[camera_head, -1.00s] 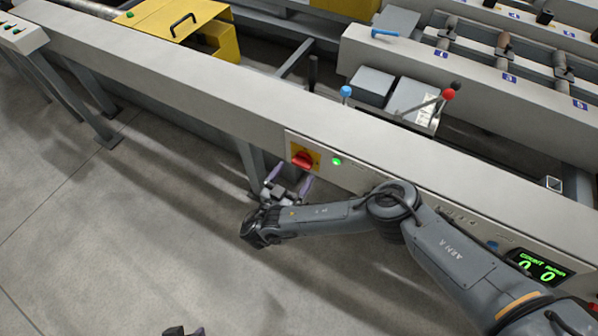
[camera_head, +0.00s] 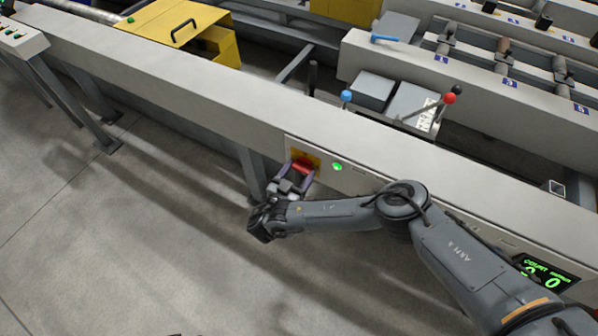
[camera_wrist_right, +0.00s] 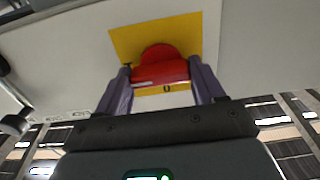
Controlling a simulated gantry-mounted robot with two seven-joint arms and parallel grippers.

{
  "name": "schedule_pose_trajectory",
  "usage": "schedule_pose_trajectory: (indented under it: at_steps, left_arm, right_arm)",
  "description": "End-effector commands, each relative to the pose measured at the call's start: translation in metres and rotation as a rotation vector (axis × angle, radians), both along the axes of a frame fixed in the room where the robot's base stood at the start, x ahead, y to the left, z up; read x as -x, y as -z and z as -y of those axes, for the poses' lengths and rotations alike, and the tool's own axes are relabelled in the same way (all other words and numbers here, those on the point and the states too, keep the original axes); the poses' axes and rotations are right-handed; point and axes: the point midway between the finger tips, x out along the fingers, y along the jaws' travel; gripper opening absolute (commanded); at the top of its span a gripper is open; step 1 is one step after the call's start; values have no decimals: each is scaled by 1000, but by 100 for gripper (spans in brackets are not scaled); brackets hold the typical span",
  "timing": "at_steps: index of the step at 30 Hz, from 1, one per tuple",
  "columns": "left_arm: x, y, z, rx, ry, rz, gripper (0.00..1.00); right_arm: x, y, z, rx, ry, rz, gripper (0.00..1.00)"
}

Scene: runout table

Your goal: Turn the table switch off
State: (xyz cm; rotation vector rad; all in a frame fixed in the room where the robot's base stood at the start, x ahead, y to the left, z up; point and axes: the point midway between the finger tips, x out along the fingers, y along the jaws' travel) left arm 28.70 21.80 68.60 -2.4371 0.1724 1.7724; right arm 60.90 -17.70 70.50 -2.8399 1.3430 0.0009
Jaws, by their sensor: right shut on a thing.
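The table switch is a red rotary knob (camera_head: 303,168) on a yellow plate (camera_head: 314,158), set in the front panel of the long grey table. My right gripper (camera_head: 296,175) is at the switch, with its two purple fingers on either side of the knob. In the right wrist view the red knob (camera_wrist_right: 160,68) sits between the fingers (camera_wrist_right: 160,85), in front of the yellow plate (camera_wrist_right: 124,42). The gripper is shut on the knob, and its fingers partly hide it. A green lamp (camera_head: 337,167) beside the switch is lit. My left gripper is not clearly visible.
The table's long front beam (camera_head: 190,95) runs just above the switch. A lit green counter display (camera_head: 541,271) is at the right of the panel. Levers with red (camera_head: 449,98) and blue (camera_head: 346,96) knobs stand behind the beam. The floor (camera_head: 120,230) at left is clear.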

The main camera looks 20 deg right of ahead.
Motion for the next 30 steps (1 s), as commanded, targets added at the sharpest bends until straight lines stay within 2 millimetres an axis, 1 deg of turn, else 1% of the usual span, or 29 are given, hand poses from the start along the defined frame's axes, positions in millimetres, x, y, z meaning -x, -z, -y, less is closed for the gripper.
schedule_pose_trajectory:
  at_steps: [1,2,8,14,20,30]
  left_arm:
    - [0,0,1,3,-1,1,43]
    - [0,0,1,4,-2,0,43]
    - [0,-1,1,5,-4,0,43]
    - [0,-5,1,4,-2,0,43]
    - [0,-11,-1,-3,2,0,43]
    - [0,-25,-2,-8,6,0,43]
  right_arm:
    - [0,0,0,0,0,0,40]
    - [0,0,0,0,0,0,38]
    - [0,0,0,8,0,-10,38]
    - [0,-1,0,53,0,-63,38]
    - [0,-2,-1,142,0,-170,38]
    - [0,-3,-1,343,1,-417,38]
